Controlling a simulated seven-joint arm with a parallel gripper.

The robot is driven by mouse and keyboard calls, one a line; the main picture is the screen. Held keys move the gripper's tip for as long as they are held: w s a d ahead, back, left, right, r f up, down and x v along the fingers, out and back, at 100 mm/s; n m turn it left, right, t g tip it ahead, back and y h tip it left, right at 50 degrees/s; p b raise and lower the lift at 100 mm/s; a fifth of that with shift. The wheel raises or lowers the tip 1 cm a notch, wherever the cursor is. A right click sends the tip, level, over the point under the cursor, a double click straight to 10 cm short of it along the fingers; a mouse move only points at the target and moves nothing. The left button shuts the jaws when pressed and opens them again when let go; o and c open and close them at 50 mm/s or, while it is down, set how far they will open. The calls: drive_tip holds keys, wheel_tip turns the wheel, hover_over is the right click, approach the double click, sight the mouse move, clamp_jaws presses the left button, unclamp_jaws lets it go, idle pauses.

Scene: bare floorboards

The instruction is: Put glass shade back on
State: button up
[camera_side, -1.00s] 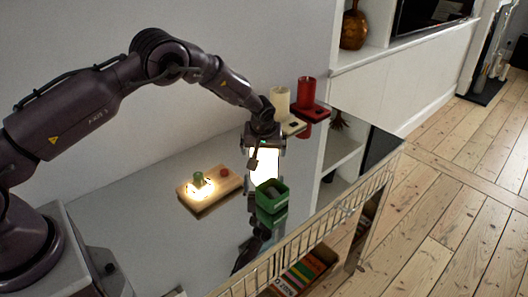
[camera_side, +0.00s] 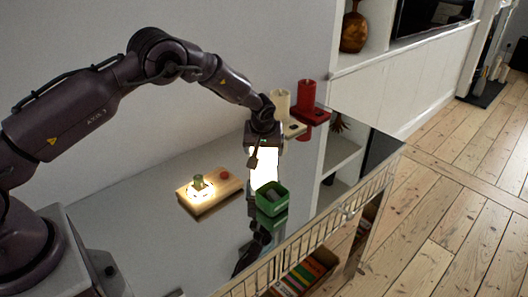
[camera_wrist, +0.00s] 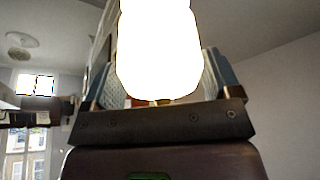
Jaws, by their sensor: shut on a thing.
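The glass shade (camera_side: 263,168) glows plain white in my gripper (camera_side: 263,157), above the glossy tabletop and just behind the green box. In the wrist view the shade (camera_wrist: 160,50) is overexposed and sits between the two blue-grey fingers of my gripper (camera_wrist: 160,78), which are shut on it. Its edge detail is lost in the glare. The wooden lamp base (camera_side: 226,186) lies to the left of my gripper, with a lit, greenish holder (camera_side: 198,181) standing bare on it and a red button (camera_side: 224,174). Shade and base are apart.
A green open box (camera_side: 271,201) with grey contents stands right by the shade in the picture. A cream cylinder (camera_side: 280,104) and a red cylinder (camera_side: 306,93) stand on bases behind. A wire rail (camera_side: 318,232) runs along the front edge. The tabletop left of the lamp base is clear.

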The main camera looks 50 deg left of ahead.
drive_tip(key=s+r, duration=0.5)
drive_tip(key=r, duration=0.2)
wheel_tip(320, 180, up, 2)
hover_over(198, 177)
drive_tip(key=shift+s+r, duration=0.1)
drive_tip(key=shift+s, duration=0.1)
drive_tip(key=shift+s+d+m, duration=0.1)
drive_tip(key=shift+m, duration=0.3)
drive_tip(key=shift+f, duration=0.2)
drive_tip(key=shift+f, duration=2.4)
drive_tip(key=shift+f, duration=1.55)
